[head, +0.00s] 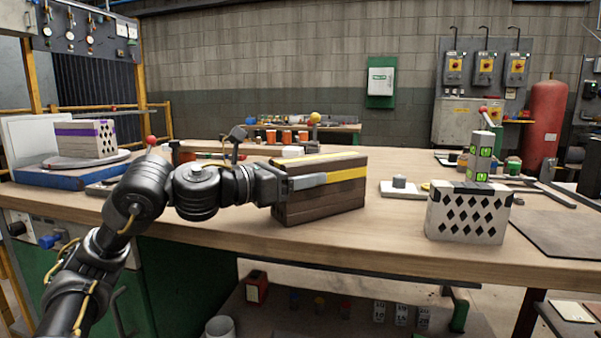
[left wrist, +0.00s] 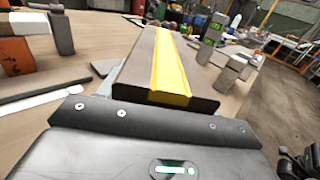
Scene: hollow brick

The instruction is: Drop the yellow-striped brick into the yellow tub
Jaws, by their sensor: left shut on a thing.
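The yellow-striped brick (head: 320,205) is a brown block with a yellow band along its upper part, at the middle of the bench in the head view. My left gripper (head: 318,181) comes in from the left and is shut on it, with a grey finger lying along its near side. In the left wrist view the brick (left wrist: 195,72) stretches away from the gripper, its yellow band along the top. Whether its underside touches the bench is unclear. I cannot make out a yellow tub in either view.
A white brick with dark diamond holes (head: 467,218) stands on the right of the bench (head: 380,237), near a grey block with green displays (head: 480,158). A purple-striped brick (head: 85,140) sits on a round plate at far left. The bench front between the two nearer bricks is clear.

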